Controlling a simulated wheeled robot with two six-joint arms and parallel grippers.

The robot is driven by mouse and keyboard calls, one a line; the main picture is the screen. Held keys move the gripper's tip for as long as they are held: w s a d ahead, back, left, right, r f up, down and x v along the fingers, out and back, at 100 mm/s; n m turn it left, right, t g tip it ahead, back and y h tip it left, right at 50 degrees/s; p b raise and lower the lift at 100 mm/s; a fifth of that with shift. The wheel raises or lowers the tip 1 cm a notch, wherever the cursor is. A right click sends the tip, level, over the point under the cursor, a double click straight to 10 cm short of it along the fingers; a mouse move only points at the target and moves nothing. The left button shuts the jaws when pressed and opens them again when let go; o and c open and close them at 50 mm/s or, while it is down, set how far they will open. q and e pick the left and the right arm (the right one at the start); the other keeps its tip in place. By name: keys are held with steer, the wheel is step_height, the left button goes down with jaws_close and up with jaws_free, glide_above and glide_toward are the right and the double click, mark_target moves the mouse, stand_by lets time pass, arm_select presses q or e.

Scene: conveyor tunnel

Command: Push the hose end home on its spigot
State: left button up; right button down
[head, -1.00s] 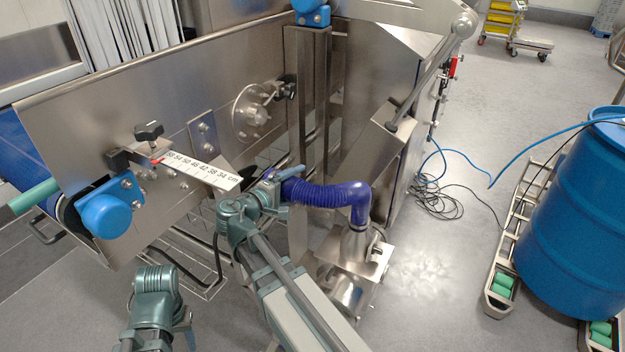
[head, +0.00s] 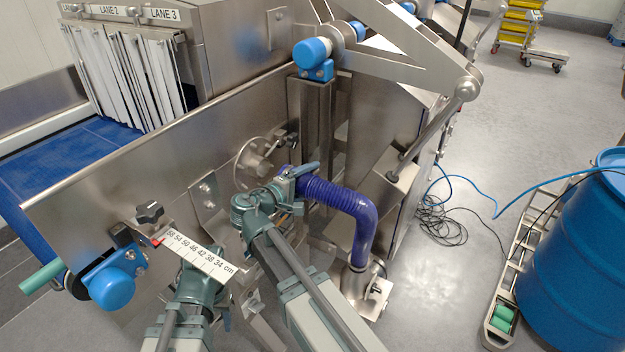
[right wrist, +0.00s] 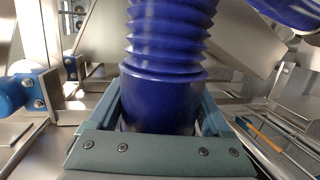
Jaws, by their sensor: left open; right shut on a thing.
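The hose is a violet-blue ribbed tube (head: 335,192). It runs right from my right gripper, bends down at an elbow and meets a small steel unit (head: 378,292). My right gripper (head: 291,184) is shut on the hose's end cuff. The smooth cuff (right wrist: 160,98) sits between the jaws in the right wrist view, ribs rising above it. I cannot make out the spigot or how far the cuff is from it. My left gripper (head: 204,284) is open and empty, low beside the scale plate, its fingertips mostly hidden.
A white centimetre scale (head: 198,253) with a black knob (head: 149,212) juts from the steel side panel (head: 130,180). A handwheel (head: 258,160) and steel post (head: 312,115) stand behind the hose.

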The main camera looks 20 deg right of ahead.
steer(key=shift+w+a, duration=0.9)
steer(key=shift+w, duration=0.25)
steer(key=shift+w+a, duration=0.85)
steer(key=shift+w, duration=0.25)
steer(key=shift+w+a, duration=0.2)
steer(key=w+a, duration=0.2)
steer(key=shift+w, duration=0.35)
jaws_free()
steer(key=shift+r, duration=0.1)
